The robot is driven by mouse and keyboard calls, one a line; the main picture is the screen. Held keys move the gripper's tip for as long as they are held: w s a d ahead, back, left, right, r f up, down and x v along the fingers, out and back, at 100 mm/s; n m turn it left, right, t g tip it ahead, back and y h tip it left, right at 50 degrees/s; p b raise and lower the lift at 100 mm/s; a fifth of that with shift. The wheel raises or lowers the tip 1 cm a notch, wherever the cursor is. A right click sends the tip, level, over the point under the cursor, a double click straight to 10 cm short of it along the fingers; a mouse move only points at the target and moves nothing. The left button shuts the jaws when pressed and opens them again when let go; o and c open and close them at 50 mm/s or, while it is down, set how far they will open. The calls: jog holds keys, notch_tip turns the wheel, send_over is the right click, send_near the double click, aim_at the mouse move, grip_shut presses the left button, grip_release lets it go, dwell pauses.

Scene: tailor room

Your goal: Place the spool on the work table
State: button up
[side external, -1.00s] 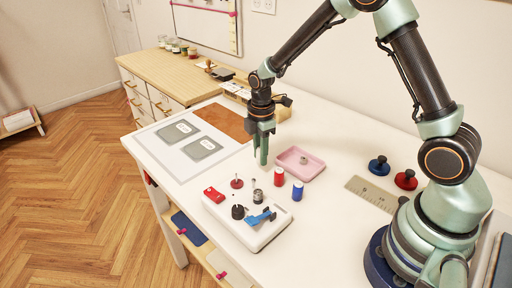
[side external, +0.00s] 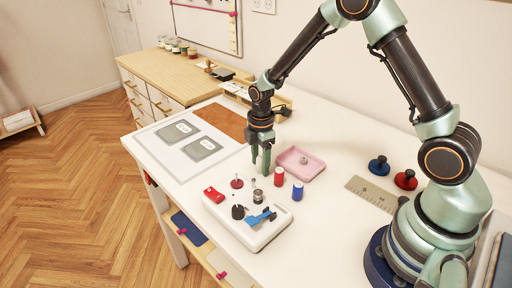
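A red spool (side external: 279,177) and a blue spool (side external: 298,191) stand upright on the white work table (side external: 335,218). A small silver bobbin-like piece (side external: 258,197) sits on a white device (side external: 265,235); I cannot tell which of these the task calls the spool. My gripper (side external: 261,173) points down, just behind the device and left of the red spool. Its two fingers are apart and I see nothing between them. The exact height of its tips above the table is hard to tell.
A pink tray (side external: 318,172) holding a small metal piece lies right of my gripper. The device also carries red, black and blue parts. A ruler (side external: 371,194) and blue (side external: 378,166) and red (side external: 406,180) knobbed discs lie further right. A mat with grey pads (side external: 202,149) lies left.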

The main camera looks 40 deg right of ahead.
notch_tip(320, 180, up, 11)
jog(key=s+r+m+t, duration=0.5)
jog(key=s+r+m, duration=0.8)
jog(key=s+m, duration=0.1)
jog(key=shift+s+a+m+t, duration=0.15)
jog(key=shift+s+m+t, duration=0.15)
jog(key=shift+m, duration=0.2)
